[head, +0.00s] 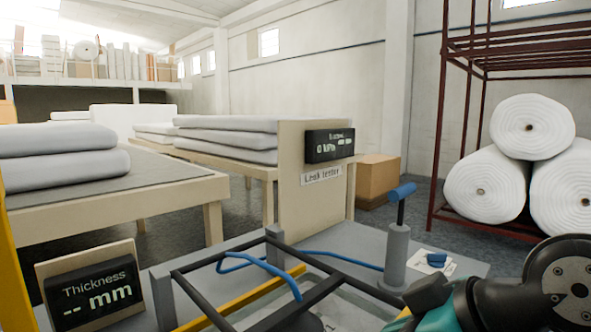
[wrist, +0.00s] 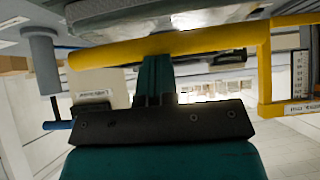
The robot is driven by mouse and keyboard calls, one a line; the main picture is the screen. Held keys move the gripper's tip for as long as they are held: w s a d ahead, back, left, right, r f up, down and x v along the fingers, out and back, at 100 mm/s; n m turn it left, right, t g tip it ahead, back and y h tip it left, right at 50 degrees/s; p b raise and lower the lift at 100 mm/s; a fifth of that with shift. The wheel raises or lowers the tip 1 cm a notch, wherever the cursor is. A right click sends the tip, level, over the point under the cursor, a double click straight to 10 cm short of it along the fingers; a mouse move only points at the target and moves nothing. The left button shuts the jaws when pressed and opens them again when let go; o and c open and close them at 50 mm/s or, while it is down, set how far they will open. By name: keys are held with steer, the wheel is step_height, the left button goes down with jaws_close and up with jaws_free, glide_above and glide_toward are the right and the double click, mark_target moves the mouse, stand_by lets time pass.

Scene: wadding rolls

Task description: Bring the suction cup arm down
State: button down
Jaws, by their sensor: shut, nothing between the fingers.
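A yellow bar (wrist: 190,45) crosses the wrist view, joined at the right to a yellow upright (wrist: 266,75) with a scale beside it. In the head view, a yellow bar (head: 255,296) runs low among dark frame bars, with a blue hose (head: 255,265) near it. I cannot tell for sure which part is the suction cup arm; no cup is clearly visible. My gripper (wrist: 155,68) is shut and empty, its teal fingers reaching the yellow bar's edge. Contact is unclear. In the head view my teal wrist is at the lower right; the fingertips are not clear.
A grey pump with a blue handle (head: 398,240) stands on the bench, right of the dark frame (head: 335,284). A thickness display (head: 95,290) is at the left. A leak tester panel (head: 318,185) stands behind. White rolls (head: 533,127) sit by a red rack at the right.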

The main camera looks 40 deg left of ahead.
steer(key=shift+d+f+b, duration=0.2)
steer(key=shift+f+b, duration=0.2)
steer(key=shift+f, duration=0.7)
steer(key=a+r+p+v, duration=0.1)
steer(key=p+v, duration=0.2)
steer(key=v, duration=1.1)
steer(key=shift+f, duration=0.1)
